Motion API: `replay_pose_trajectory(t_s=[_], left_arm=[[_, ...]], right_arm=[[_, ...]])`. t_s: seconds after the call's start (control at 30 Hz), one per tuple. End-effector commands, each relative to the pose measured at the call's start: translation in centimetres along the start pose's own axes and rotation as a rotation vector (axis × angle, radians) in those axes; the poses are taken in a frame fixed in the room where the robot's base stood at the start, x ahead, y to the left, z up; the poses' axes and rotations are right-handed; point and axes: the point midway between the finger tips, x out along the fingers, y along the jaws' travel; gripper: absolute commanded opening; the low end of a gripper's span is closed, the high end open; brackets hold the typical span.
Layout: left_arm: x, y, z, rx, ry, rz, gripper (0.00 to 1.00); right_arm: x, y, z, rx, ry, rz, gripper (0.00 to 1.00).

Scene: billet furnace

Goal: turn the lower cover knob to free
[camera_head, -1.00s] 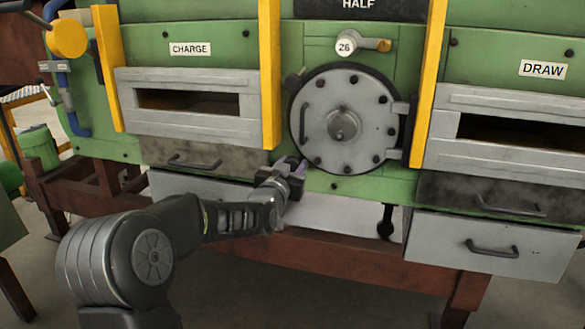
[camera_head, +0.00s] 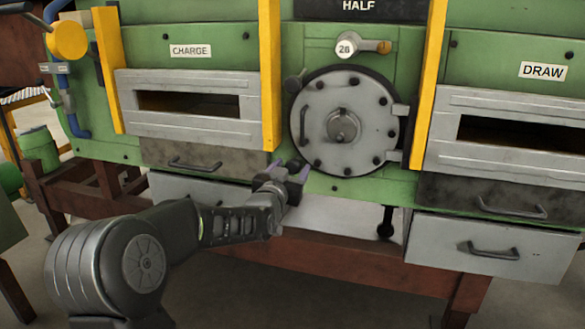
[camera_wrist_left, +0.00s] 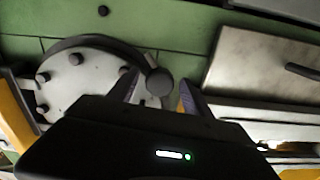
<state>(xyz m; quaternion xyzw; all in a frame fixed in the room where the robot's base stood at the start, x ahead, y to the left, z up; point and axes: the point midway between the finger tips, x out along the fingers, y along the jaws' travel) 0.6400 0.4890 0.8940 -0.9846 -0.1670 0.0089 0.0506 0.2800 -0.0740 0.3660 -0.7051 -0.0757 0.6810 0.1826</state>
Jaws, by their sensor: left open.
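The round grey cover (camera_head: 318,118) is closed on the green furnace front, with bolts around its rim. A dark knob (camera_head: 293,83) shows at its upper left edge. In the left wrist view the lower cover knob (camera_wrist_left: 159,81) is a dark round head at the edge of the cover (camera_wrist_left: 75,75). My left gripper (camera_head: 289,169) is open below and left of the cover. Its fingertips (camera_wrist_left: 161,92) show on either side of the knob in the wrist view; I cannot tell whether they touch it. The gripper mostly hides this knob in the head view. My right gripper is not in view.
A yellow post (camera_head: 269,75) stands just left of the cover, another (camera_head: 428,85) to its right. The charge door (camera_head: 190,118) and a drawer with a handle (camera_head: 195,164) are at left. A grey drawer (camera_head: 491,247) juts out at lower right.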

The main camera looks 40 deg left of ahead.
Motion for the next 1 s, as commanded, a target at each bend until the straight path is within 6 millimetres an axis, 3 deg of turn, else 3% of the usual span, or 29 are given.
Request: replay_pose_trajectory(t_s=[0.4,1.0], left_arm=[[-6.1,0.0,0.0,0.000,0.000,-0.001,0.58],[-6.5,0.0,0.1,-0.001,-0.001,0.000,0.58]], right_arm=[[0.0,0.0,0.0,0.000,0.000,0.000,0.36],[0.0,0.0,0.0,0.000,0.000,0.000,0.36]])
